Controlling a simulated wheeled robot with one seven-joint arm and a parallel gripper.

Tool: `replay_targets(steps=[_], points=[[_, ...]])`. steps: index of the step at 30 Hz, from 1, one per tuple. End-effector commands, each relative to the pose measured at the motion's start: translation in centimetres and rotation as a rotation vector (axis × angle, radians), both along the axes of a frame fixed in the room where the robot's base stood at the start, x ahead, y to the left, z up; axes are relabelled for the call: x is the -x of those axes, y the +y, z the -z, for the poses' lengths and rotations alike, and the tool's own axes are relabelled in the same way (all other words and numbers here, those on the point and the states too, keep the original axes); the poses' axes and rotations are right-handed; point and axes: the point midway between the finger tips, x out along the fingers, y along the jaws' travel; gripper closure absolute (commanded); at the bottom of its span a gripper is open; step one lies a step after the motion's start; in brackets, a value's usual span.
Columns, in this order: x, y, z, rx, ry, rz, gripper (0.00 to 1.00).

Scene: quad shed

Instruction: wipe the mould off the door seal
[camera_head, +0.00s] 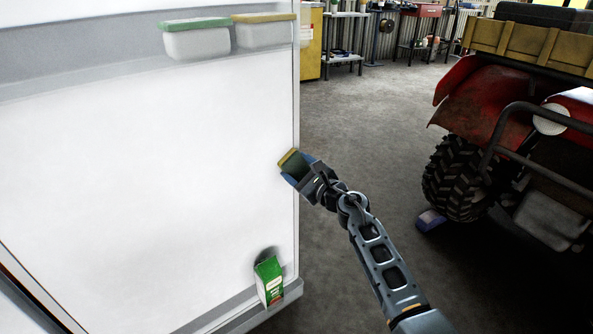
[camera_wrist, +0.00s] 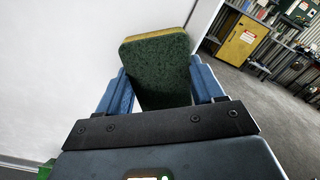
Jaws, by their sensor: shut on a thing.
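My gripper (camera_head: 293,169) is shut on a sponge (camera_head: 289,158), green on its scouring face with a yellow edge. In the wrist view the sponge (camera_wrist: 157,65) stands upright between the two blue fingers. The sponge is beside the right edge of the open white door (camera_head: 150,170); I cannot tell whether it touches. A pale grey strip (camera_head: 297,110), which looks like the door seal, runs down that edge. A dark smudge (camera_head: 267,253) shows on the door low down, behind a carton; I cannot tell whether it is mould or shadow.
A green and white carton (camera_head: 269,281) stands on the low door shelf. Tubs with green (camera_head: 196,40) and yellow (camera_head: 263,32) lids sit on the upper shelf. A red quad (camera_head: 500,110) is parked at right. Grey floor (camera_head: 370,130) between is clear. A yellow cabinet (camera_wrist: 238,45) stands behind.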

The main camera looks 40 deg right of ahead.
Motion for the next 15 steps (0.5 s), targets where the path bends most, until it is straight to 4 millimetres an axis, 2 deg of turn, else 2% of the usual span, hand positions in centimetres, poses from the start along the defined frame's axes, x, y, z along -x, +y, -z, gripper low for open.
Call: replay_targets(steps=[9, 15], points=[[0.3, -2.7, 0.1, 0.0, -0.001, 0.002, 0.57], [0.4, -3.4, -0.1, 0.0, -0.001, 0.001, 0.57]])
